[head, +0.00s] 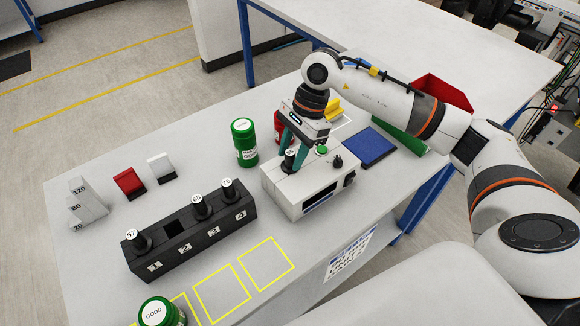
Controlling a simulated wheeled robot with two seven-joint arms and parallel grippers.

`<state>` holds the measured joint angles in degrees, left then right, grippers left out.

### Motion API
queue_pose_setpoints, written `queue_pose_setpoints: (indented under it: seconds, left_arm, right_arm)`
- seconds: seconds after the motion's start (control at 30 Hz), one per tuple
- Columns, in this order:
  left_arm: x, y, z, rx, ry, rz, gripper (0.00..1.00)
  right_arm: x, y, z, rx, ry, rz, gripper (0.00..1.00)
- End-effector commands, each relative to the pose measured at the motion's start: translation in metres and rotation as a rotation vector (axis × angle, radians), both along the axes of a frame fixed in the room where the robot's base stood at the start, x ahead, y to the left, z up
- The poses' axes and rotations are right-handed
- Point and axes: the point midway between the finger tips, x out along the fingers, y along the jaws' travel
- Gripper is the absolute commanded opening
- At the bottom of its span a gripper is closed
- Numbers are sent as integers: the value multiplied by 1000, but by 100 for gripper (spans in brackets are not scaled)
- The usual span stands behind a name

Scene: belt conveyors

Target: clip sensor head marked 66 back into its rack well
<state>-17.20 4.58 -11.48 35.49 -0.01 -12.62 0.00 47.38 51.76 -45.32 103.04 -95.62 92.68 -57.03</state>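The black rack (190,243) has four numbered wells. A head marked 57 (135,240) stands in well 1, one marked 68 (199,205) in well 3, and one marked 70 (229,193) in well 4. Well 2 (174,228) is empty. A dark sensor head (289,162), its label partly covered and apparently reading 66, is upright on top of a white instrument box (305,190). My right gripper (292,158) points down with its teal fingers on either side of this head. Whether they press on it cannot be told. My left gripper is out of view.
Green GOOD cans stand behind the rack (243,142) and at the front edge (160,312). A red can is partly hidden behind my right gripper. A blue pad (371,146) and a red bin (441,92) lie to the right. Yellow outlined squares (222,292) in front are mostly bare.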

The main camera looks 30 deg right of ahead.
Motion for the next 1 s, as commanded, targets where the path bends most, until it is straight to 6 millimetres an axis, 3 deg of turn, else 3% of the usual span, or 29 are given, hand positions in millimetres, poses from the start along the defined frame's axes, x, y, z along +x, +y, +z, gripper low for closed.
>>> queue_pose_setpoints:
  seconds: [0.1, 0.33, 1.0]
  left_arm:
    - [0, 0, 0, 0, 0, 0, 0]
    - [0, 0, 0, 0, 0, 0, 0]
    - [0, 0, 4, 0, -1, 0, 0]
  right_arm:
    - [0, 0, 0, 0, 0, 0, 37]
    - [0, 0, 0, 0, 0, 0, 0]
    - [0, 0, 8, 1, -1, 1, 0]
